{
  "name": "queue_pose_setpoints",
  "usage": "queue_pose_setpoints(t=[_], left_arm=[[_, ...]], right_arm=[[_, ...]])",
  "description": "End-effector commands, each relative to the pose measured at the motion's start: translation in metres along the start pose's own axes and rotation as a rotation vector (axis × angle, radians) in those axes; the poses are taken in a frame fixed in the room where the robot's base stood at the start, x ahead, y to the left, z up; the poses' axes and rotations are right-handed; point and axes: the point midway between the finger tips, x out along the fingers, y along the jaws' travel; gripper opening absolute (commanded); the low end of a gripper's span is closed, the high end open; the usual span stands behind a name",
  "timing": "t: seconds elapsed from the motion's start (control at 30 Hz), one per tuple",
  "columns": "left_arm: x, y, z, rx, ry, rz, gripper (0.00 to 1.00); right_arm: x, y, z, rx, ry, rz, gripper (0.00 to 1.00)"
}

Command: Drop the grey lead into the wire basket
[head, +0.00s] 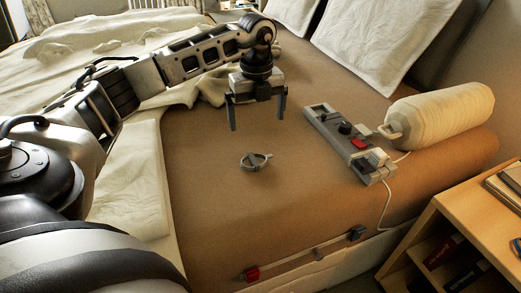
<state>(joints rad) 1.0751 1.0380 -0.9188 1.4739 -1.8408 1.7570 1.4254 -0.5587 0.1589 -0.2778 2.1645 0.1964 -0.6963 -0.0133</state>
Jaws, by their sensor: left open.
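A small grey coiled item (254,161), which looks like the grey lead, lies on the brown bed sheet in the head view. My left gripper (257,124) points down above and just behind it in the picture. I cannot make out a wire basket in this view. My right gripper is not in view.
A grey strip with a red switch (358,144) and a cream cylinder (440,112) lie to the right on the bed. A thin bar with red and blue-grey ends (305,253) lies along the front edge. A wooden bedside unit (470,215) stands at right. Brown sheet around the coil is clear.

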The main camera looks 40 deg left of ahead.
Motion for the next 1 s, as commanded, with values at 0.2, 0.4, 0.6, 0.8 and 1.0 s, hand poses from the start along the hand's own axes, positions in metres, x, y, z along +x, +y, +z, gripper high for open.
queue_pose_setpoints(t=[0.2,0.4,0.6,0.8,1.0], left_arm=[[0.049,0.000,0.000,0.001,0.002,0.002,1.00],[0.067,0.000,0.000,0.003,0.002,-0.001,1.00],[0.080,0.002,0.001,0.003,0.002,0.001,1.00],[0.111,0.005,0.005,0.002,0.002,0.001,1.00],[0.121,0.004,0.005,0.003,0.001,-0.002,1.00]], right_arm=[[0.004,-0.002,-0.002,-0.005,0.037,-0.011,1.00],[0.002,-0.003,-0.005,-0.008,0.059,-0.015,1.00],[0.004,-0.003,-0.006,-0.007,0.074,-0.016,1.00],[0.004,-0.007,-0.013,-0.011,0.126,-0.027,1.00],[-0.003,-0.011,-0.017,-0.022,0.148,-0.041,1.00]])
